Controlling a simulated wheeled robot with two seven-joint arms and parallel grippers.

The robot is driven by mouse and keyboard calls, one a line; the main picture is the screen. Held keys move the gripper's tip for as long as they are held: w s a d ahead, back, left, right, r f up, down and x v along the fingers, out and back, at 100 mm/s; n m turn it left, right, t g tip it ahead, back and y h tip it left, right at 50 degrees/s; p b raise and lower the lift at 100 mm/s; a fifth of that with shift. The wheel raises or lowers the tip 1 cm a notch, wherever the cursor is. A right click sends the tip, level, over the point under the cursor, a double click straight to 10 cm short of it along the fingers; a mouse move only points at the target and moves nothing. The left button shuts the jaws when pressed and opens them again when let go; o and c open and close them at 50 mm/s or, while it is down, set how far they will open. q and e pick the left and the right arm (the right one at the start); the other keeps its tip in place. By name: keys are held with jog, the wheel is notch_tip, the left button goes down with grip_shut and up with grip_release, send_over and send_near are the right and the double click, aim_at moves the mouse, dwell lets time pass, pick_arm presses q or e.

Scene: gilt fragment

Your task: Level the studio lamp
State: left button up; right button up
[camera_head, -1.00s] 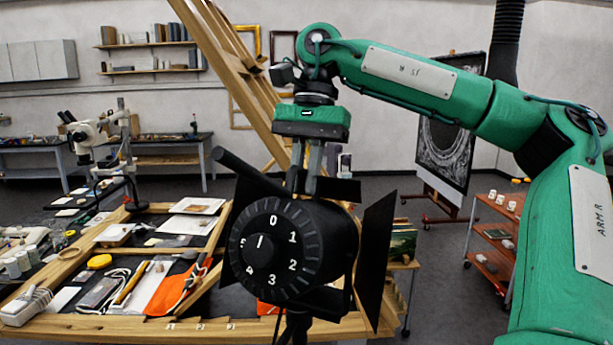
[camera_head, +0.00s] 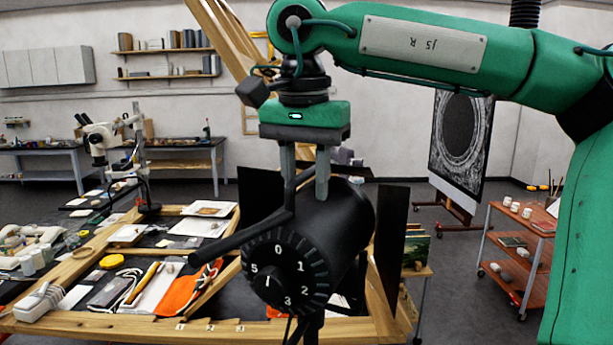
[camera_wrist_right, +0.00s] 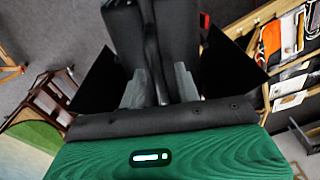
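The black studio lamp (camera_head: 335,228) stands in front of me, its numbered dial (camera_head: 290,274) facing me. Its barrel runs away up and to the right, so the dial end sits lower in the picture. A black rod handle (camera_head: 235,237) slopes down to the left from the lamp. My right gripper (camera_head: 305,200) points down over the lamp, fingers parted, with a thin black bar at them. In the right wrist view the bar (camera_wrist_right: 155,65) runs between the fingers with the lamp body (camera_wrist_right: 160,25) beyond; contact is unclear. My left gripper is out of view.
Black barn-door flaps (camera_head: 391,235) stick out beside the lamp. A red trolley (camera_head: 520,262) stands at the right.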

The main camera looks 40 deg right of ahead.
jog(key=shift+r, duration=0.55)
notch_tip(320, 180, up, 13)
jog(key=a+b, duration=0.1)
jog(key=b, duration=0.1)
jog(key=shift+s+a+f, duration=0.15)
jog(key=shift+s, duration=0.3)
